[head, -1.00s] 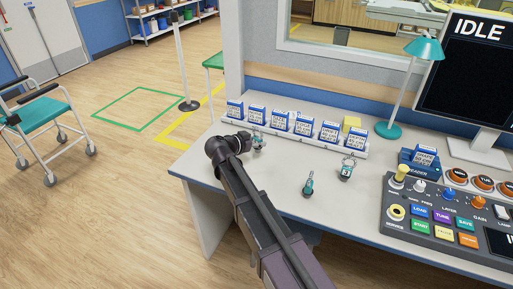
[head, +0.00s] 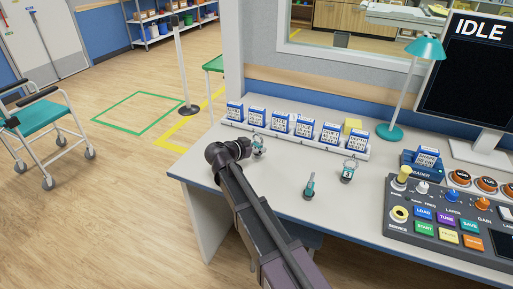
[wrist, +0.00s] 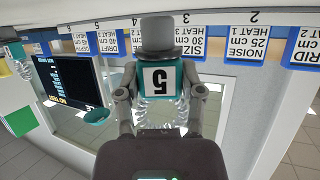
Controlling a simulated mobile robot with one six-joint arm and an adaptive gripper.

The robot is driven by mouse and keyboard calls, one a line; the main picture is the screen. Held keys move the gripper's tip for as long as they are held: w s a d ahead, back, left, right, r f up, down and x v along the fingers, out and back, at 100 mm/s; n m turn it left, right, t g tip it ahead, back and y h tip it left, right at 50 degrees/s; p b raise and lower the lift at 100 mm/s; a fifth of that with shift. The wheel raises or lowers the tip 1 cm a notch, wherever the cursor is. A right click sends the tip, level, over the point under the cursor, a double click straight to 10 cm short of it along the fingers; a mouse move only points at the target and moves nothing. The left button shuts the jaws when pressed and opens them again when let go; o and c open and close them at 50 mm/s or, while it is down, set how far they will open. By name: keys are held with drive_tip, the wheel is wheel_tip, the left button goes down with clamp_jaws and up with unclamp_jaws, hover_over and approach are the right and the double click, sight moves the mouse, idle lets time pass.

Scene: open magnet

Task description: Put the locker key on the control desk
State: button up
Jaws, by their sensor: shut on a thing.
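Several keyrings with teal tags are on the control desk (head: 275,212). In the wrist view a teal tag numbered 5 (wrist: 160,78), with a grey cap and a clear coil, is between the fingers of my gripper (wrist: 163,100). My gripper (head: 246,148) is shut on this key at the desk's left part, in front of the card rack. The held key (head: 259,147) shows just right of the gripper in the head view. A second key (head: 310,187) lies near the desk's middle, and a third (head: 348,171) lies right of it. I cannot read which is the locker key.
A white rack (head: 294,143) of blue-and-white cards runs behind the keys. A teal lamp (head: 389,131), a monitor (head: 476,85) and a button console (head: 440,219) stand to the right.

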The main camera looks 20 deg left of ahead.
drive_tip(key=shift+f, duration=0.1)
drive_tip(key=o, duration=1)
drive_tip(key=shift+s+d, duration=0.1)
drive_tip(key=shift+r+p, duration=0.75)
drive_tip(key=p+v, duration=0.4)
drive_tip(key=v, duration=0.7)
drive_tip(key=shift+s+a, duration=0.3)
